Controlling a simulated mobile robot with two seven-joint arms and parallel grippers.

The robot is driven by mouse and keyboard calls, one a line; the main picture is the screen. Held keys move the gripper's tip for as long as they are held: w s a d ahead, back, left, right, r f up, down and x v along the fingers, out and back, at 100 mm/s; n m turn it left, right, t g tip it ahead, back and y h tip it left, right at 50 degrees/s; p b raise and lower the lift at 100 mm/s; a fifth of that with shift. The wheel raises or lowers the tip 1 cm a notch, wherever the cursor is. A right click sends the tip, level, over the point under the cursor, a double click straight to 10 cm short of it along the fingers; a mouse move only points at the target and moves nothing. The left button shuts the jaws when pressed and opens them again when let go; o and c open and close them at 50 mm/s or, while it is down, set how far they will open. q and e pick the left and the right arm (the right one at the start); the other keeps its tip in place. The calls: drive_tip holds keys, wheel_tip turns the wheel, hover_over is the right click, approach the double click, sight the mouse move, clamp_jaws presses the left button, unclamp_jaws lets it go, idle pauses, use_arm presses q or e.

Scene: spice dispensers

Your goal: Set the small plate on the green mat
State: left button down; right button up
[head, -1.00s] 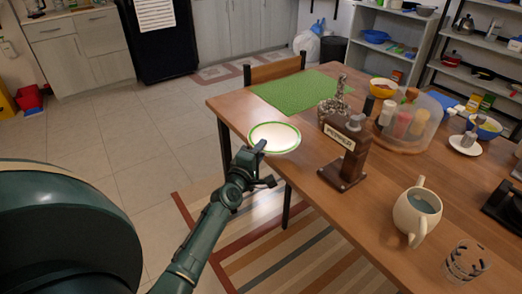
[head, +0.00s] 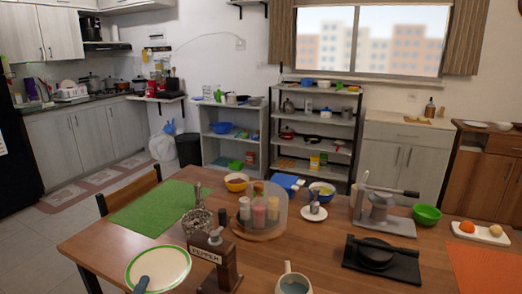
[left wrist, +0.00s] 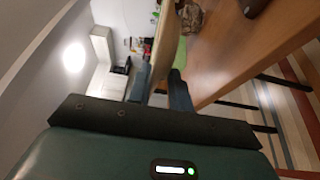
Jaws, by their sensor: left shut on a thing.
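The small plate (head: 160,266) is white with a green rim, at the lower left of the head view. My left gripper (head: 141,285) is shut on its near edge; only a fingertip shows there. In the left wrist view the plate (left wrist: 165,45) appears nearly edge-on between the fingers of my left gripper (left wrist: 160,88). The plate is in front of the table's left edge region; its height above the wood is hard to tell. The green mat (head: 155,208) lies flat and bare on the table's far left, beyond the plate. My right gripper is not in view.
A pepper mill stand (head: 218,262) is just right of the plate. A clear spice holder (head: 262,212), a mug (head: 292,280) and a black press (head: 375,255) stand farther right. A chair (head: 130,188) is behind the mat.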

use_arm(q)
drive_tip(key=s+d+r+p, duration=0.3)
drive_tip(key=s+d+r, duration=0.4)
drive_tip(key=s+r, duration=0.3)
drive_tip(key=shift+s+d+r, duration=0.35)
drive_tip(key=shift+s+d, duration=0.05)
drive_tip(key=shift+s, duration=0.45)
drive_tip(key=shift+a, duration=0.1)
